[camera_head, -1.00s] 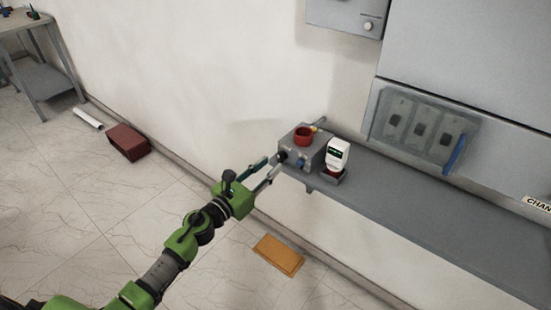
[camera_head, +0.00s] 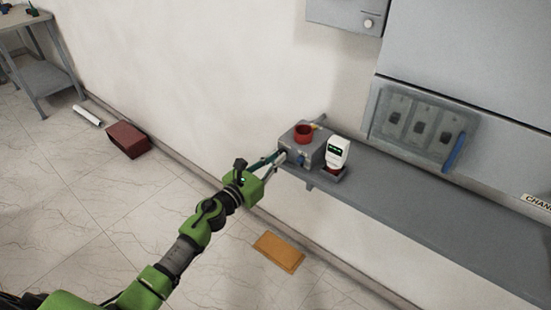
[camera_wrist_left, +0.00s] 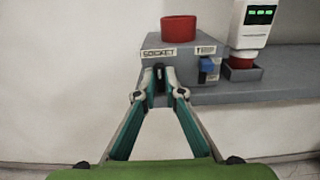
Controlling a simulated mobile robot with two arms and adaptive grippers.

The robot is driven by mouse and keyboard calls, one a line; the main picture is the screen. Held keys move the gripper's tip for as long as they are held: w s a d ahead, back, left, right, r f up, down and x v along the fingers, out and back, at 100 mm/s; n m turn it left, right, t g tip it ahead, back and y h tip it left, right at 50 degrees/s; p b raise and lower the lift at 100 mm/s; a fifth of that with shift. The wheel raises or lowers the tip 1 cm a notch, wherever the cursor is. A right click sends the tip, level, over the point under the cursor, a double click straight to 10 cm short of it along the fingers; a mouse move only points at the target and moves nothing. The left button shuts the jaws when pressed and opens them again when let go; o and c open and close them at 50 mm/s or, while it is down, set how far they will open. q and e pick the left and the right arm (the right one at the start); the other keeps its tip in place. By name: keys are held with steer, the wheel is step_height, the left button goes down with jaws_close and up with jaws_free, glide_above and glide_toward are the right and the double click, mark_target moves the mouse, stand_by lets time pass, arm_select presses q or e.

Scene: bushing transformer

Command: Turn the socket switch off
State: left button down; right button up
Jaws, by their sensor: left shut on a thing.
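The grey socket box (camera_head: 302,143) sits on the left end of the grey shelf, with a label reading SOCKET on its front in the left wrist view (camera_wrist_left: 180,44). A black switch knob (camera_wrist_left: 159,74) is below that label. My left gripper (camera_head: 283,157) reaches the box front, and its fingertips are closed on the knob from both sides, as the left wrist view (camera_wrist_left: 159,80) shows. The fingers partly hide the knob, and I cannot tell its exact setting. A blue switch (camera_wrist_left: 208,68) is to the right on the same box. My right gripper is not in view.
A red round part (camera_head: 303,133) is on top of the box. A white device with a green display (camera_head: 337,152) stands just right of it. The grey shelf (camera_head: 430,208) is clear further right. An orange-brown slab (camera_head: 278,252) and a dark red box (camera_head: 128,139) lie on the floor.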

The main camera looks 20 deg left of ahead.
arm_select(q)
steer(key=shift+n, duration=0.4)
steer(key=n, duration=0.2)
steer(key=shift+n, duration=0.4)
steer(key=n, duration=0.2)
steer(key=n+p, duration=0.1)
steer(key=n, duration=0.2)
steer(key=shift+a+n, duration=0.2)
steer(key=shift+n, duration=0.1)
steer(key=shift+w+f+n+p, duration=0.1)
steer(key=shift+n+p, duration=0.3)
steer(key=shift+n, duration=1.8)
steer(key=shift+f+n+p, duration=0.1)
steer(key=shift+n+p, duration=0.25)
steer(key=shift+n, duration=1.85)
steer(key=c, duration=2.1)
jaws_free()
steer(key=shift+c, duration=0.2)
